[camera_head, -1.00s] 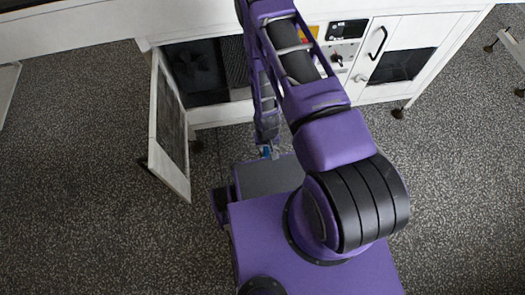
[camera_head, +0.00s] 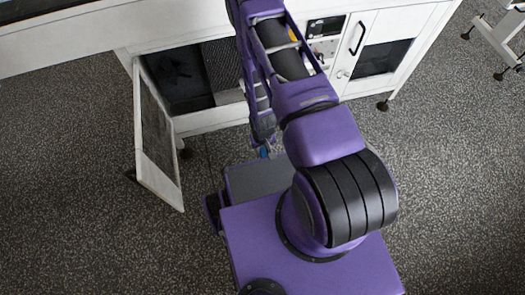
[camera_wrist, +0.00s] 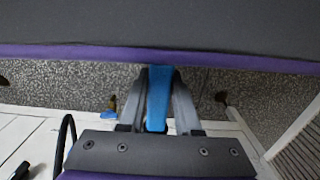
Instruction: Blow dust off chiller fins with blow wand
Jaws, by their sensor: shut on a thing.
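My gripper (camera_wrist: 159,98) is shut on a blue piece, which I take to be the blow wand (camera_wrist: 159,90), upright between the fingers in the wrist view. In the head view the gripper hangs low over my base, and a bit of blue (camera_head: 264,152) shows at its tip. The white cabinet's bay (camera_head: 180,78) is open, with a dark interior. A grey finely textured panel (camera_head: 222,64), probably the chiller fins, stands inside, partly hidden by my arm. Dust cannot be made out. The gripper is well outside the bay.
The bay's framed door (camera_head: 157,140) stands open towards me on the left. A closed door with a black handle (camera_head: 357,38) and a control panel (camera_head: 325,38) are to the right. A white stand (camera_head: 500,40) is at the far right. Speckled floor (camera_head: 75,200) is clear on the left.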

